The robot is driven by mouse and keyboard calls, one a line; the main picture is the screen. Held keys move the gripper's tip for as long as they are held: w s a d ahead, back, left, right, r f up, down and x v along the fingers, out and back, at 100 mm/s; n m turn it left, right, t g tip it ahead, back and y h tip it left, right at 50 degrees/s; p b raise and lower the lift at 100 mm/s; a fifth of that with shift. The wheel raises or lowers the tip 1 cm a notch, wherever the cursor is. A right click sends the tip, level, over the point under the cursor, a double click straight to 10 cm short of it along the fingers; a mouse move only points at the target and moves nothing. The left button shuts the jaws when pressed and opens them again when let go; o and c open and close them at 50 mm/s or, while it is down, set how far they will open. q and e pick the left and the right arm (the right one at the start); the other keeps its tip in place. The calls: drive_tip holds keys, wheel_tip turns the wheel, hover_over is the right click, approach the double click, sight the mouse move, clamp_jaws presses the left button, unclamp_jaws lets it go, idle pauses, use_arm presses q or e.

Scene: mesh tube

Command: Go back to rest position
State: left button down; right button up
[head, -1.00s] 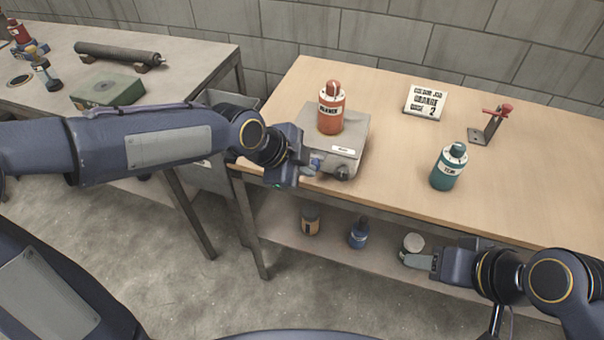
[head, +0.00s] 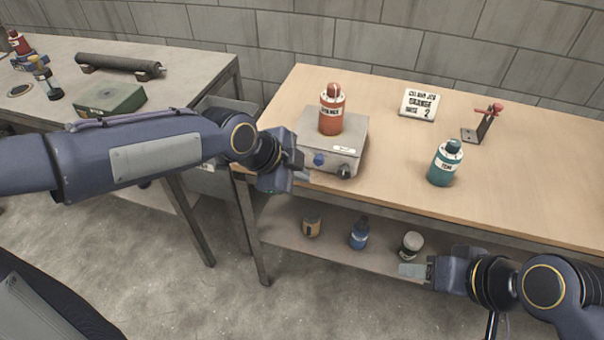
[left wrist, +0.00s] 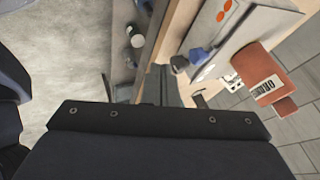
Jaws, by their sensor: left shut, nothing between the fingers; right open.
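My left gripper (head: 298,176) is shut and empty, just in front of the left end of the wooden table (head: 385,185), beside the grey box with knobs (head: 345,159). In the left wrist view, its fingers (left wrist: 160,90) are close together, near the box's blue knob (left wrist: 196,55). An orange bottle (head: 332,112) stands upright on the box and also shows in the left wrist view (left wrist: 262,72). My right gripper (head: 414,271) is open and empty, low in front of the table's lower shelf. Its fingers overlap in the head view.
A teal bottle (head: 445,164), a sign card (head: 419,103) and a red-handled stand (head: 484,122) are on the table. Several bottles, including a blue one (head: 359,234), stand on the lower shelf. A grey bench (head: 190,75) is at left. The concrete floor (head: 190,290) is clear.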

use_arm(q)
drive_tip(key=s+a+r+n+y+p, duration=0.1)
drive_tip(key=s+a+r+n+p, duration=0.2)
drive_tip(key=s+a+r+n, duration=0.35)
drive_tip(key=s+a+r+n+y+p, duration=0.1)
drive_tip(key=s+a+r+n+p, duration=0.25)
drive_tip(key=a, duration=0.55)
drive_tip(key=s+a+f+n+p, duration=0.1)
drive_tip(key=s+a+n, duration=0.1)
drive_tip(key=s+n, duration=0.3)
drive_tip(key=s+a+f+n+t+p, duration=0.1)
drive_tip(key=s+a+n+p, duration=0.1)
drive_tip(key=s+n, duration=0.3)
drive_tip(key=shift+a+n, duration=0.5)
drive_tip(key=shift+n, duration=0.6)
use_arm(e)
wheel_tip(320, 180, up, 10)
drive_tip(key=shift+w+d, duration=0.15)
drive_tip(key=shift+w, duration=0.1)
drive_tip(key=shift+o, duration=0.4)
drive_tip(key=shift+f, duration=0.1)
